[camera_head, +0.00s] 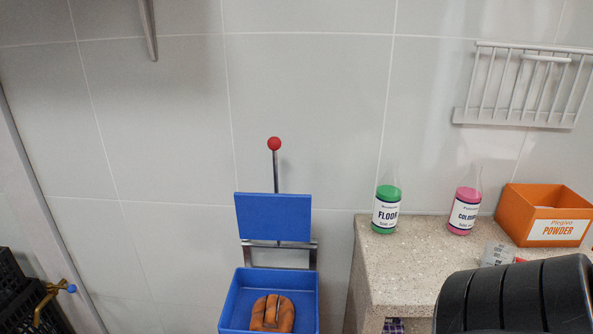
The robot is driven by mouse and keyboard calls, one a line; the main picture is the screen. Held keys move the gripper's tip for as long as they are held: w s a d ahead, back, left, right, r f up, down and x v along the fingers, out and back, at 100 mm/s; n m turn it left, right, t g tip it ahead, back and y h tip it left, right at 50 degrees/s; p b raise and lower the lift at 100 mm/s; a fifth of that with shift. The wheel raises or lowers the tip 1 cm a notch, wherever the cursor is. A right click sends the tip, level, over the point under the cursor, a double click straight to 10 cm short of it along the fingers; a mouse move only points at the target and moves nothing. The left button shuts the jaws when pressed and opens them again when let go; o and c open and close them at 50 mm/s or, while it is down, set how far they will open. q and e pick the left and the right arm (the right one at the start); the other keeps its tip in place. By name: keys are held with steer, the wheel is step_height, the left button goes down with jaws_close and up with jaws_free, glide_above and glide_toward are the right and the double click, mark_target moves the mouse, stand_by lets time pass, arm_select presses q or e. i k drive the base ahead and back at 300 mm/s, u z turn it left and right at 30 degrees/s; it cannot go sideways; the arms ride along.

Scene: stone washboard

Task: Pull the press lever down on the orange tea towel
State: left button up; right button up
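The press stands against the tiled wall. Its lever is an upright metal rod topped by a red ball knob (274,144). A flat blue press plate (273,217) stands upright below the knob, in front of the rod. The orange tea towel (272,313) lies folded in a blue tray (228,318) below the plate, with clear space between plate and towel. The tray's lower part is cut off by the picture edge. Neither of my grippers shows in the head view.
A speckled stone counter (400,272) stands right of the press, bearing a green bottle (386,208), a pink bottle (464,209) and an orange powder box (547,214). A white rack (525,85) hangs above. A black crate (18,300) and brass tap (50,295) are lower left.

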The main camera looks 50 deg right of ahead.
mark_target(277, 216)
steer(key=u, duration=0.25)
steer(key=k, duration=0.35)
steer(key=z, duration=1.3)
